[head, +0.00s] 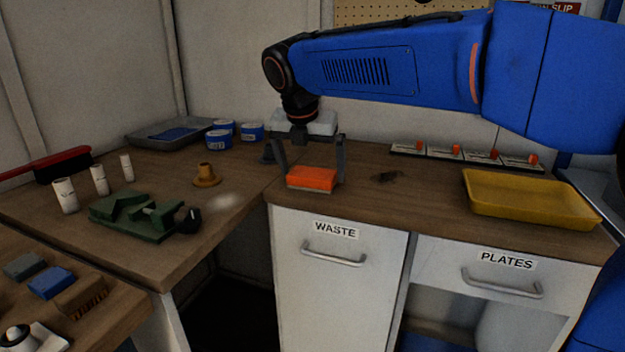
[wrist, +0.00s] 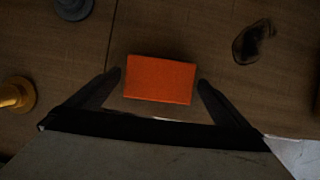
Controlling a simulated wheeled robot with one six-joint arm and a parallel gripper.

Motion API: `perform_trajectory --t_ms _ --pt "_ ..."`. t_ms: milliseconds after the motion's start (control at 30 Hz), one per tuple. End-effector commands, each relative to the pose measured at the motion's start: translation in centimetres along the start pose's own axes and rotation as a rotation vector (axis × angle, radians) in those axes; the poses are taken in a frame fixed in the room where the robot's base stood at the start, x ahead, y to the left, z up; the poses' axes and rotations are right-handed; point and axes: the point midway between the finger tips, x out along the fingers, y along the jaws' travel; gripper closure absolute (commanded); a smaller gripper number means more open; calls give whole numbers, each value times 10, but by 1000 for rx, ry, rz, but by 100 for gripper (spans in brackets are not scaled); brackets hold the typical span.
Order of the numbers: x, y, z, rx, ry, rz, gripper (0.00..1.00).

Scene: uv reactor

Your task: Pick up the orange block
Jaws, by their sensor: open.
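The orange block (head: 312,178) lies on the wooden counter above the cabinet door labelled WASTE. My gripper (head: 311,177) is above the counter, pointing down, with one finger on each side of the block. In the wrist view the orange block (wrist: 160,79) sits between the two open fingers of my gripper (wrist: 160,78). A small gap shows between the block and each finger. The fingers are not closed on it.
A dark smudge or scrap (head: 387,177) lies right of the block. A yellow tray (head: 530,213) is farther right. A brass piece (head: 207,176) and a green vise (head: 140,218) stand left. Blue-labelled tins (head: 218,139) are behind. The counter's front edge is close.

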Motion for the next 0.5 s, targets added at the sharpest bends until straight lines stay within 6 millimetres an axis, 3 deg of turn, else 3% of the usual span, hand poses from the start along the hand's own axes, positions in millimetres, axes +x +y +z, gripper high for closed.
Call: perform_trajectory --t_ms 300,467,500 --pt "5 0 0 0 0 0 0" --pt "5 0 0 0 0 0 38" --pt "5 0 0 0 0 0 39"
